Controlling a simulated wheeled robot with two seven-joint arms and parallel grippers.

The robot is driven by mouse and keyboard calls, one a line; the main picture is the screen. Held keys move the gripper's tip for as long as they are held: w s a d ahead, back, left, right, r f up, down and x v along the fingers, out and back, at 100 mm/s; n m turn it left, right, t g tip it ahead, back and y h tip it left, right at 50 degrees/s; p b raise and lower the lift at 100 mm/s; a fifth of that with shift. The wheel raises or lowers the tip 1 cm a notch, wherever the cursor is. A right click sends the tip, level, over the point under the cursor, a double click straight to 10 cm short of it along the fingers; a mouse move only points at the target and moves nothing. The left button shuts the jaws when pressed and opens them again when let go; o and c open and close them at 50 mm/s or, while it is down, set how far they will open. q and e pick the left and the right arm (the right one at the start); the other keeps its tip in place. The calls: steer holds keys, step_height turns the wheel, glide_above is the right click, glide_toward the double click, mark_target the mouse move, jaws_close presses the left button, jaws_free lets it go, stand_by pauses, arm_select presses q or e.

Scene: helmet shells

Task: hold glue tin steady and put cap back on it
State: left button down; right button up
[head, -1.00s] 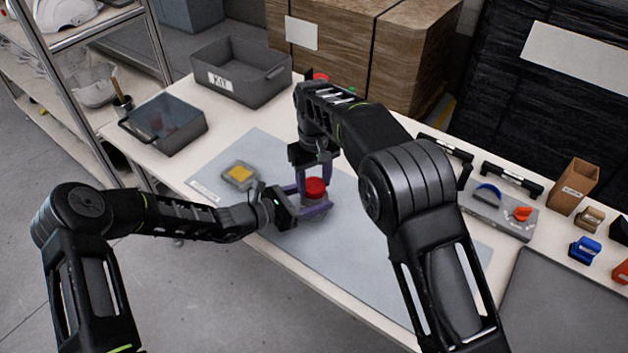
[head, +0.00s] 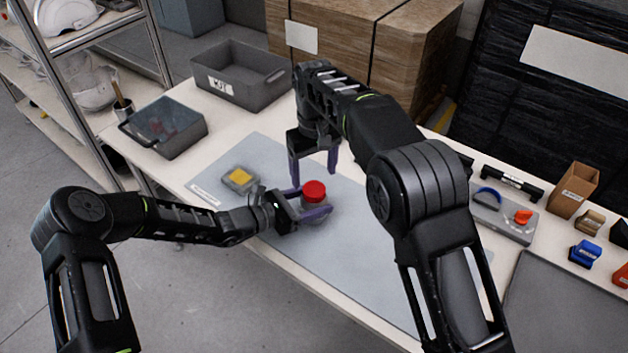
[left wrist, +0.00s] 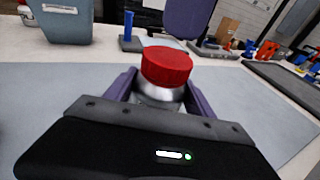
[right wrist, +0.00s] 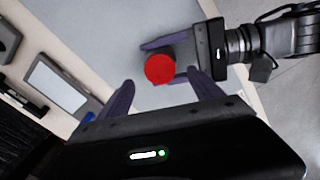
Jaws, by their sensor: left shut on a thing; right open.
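The glue tin (head: 313,214) stands on the grey mat, with the red cap (head: 314,190) sitting on its top. In the left wrist view the silver tin (left wrist: 158,94) is between the purple fingers, and the cap (left wrist: 167,66) covers its top, looking about level. My left gripper (head: 310,207) is shut on the tin from the left. My right gripper (head: 313,172) is open and empty, above and behind the cap, apart from it. In the right wrist view the cap (right wrist: 160,68) lies beyond the open fingertips (right wrist: 165,88). Whether the cap is screwed tight I cannot tell.
A yellow-topped pad (head: 240,178) lies on the mat (head: 350,260) to the left. A grey holder (head: 505,222) with blue and orange pieces is at right. The mat's front is clear.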

mark_target(302, 204)
steer(key=shift+r, duration=1.3)
arm_select(q)
steer(key=shift+c, duration=1.3)
jaws_free()
steer(key=b+v, duration=0.1)
steer(key=v, duration=0.6)
steer(key=shift+a+b, duration=0.1)
steer(key=shift+b, duration=0.2)
arm_select(e)
steer(key=shift+f, duration=0.85)
arm_select(q)
steer(key=shift+s+a+r, duration=0.1)
steer(key=shift+s+a, duration=0.05)
steer(key=shift+a, duration=0.15)
